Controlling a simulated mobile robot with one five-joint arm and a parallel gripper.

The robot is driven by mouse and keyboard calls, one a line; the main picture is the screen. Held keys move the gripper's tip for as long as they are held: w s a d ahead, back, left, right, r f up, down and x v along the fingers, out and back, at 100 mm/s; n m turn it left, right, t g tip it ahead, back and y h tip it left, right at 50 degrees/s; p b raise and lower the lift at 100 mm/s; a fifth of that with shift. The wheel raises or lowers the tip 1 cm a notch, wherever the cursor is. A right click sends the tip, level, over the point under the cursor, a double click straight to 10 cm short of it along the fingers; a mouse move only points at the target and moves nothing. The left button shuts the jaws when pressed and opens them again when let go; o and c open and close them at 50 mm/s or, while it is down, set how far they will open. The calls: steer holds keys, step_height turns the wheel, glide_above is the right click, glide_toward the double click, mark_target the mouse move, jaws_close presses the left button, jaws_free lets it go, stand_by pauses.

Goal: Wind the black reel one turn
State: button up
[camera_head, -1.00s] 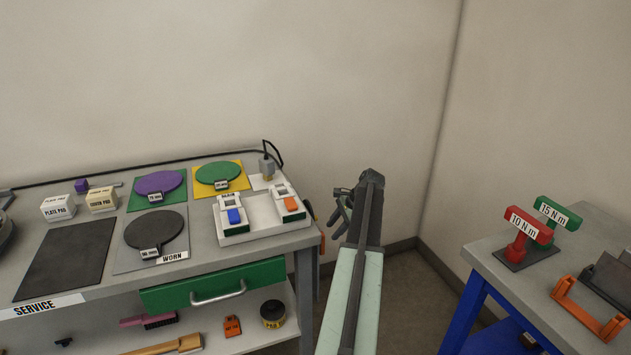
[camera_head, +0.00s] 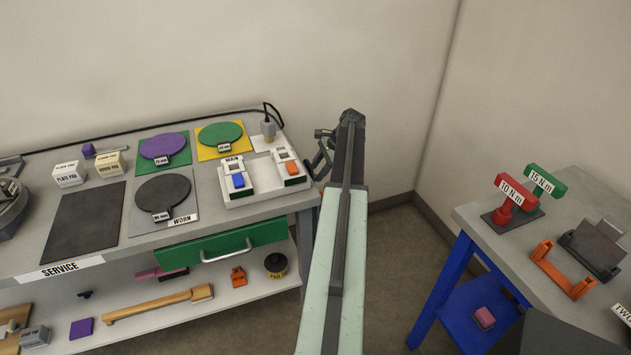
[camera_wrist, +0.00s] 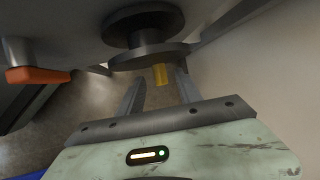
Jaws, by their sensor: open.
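In the wrist view, the black reel (camera_wrist: 150,52) is at the top middle, with two round dark flanges and a narrower hub between them. A short yellow peg (camera_wrist: 160,75) stands off its near flange. My gripper (camera_wrist: 158,82) is open, its two fingers to either side of the yellow peg; whether they touch it I cannot tell. In the head view, part of my gripper (camera_head: 323,150) shows by the right end of the bench, mostly behind my arm. The reel is hidden there.
The service bench (camera_head: 95,250) is close on the left, with a white tray (camera_head: 265,196) at its right end. An orange part (camera_wrist: 38,75) is at left in the wrist view. A blue-legged table (camera_head: 470,220) stands right. Floor between is clear.

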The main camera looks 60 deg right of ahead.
steer(key=shift+b+x, duration=0.5)
steer(key=shift+x, duration=0.7)
steer(key=shift+r, duration=0.1)
jaws_close()
steer(key=shift+s, duration=0.1)
steer(key=t+h+b, duration=0.1)
steer(key=t+b, duration=0.1)
steer(key=shift+t+h, duration=0.3)
steer(key=n+t+h+b, duration=0.1)
steer(key=t+b, duration=0.1)
steer(key=b, duration=0.2)
steer(key=shift+t+h+b, duration=0.3)
steer(key=shift+t+b, duration=0.05)
steer(key=shift+t, duration=0.05)
steer(key=t+h+b, duration=0.1)
steer(key=b, duration=0.1)
steer(key=n+t+b, duration=0.1)
steer(key=t+b, duration=0.1)
steer(key=b, duration=0.1)
steer(key=shift+d+r+h, duration=0.15)
steer(key=shift+r+h, duration=0.05)
steer(key=shift+h, duration=0.2)
steer(key=shift+w+r+n+t+b, duration=0.25)
steer(key=shift+r+n+t+b, duration=0.15)
steer(key=shift+t+b, duration=0.75)
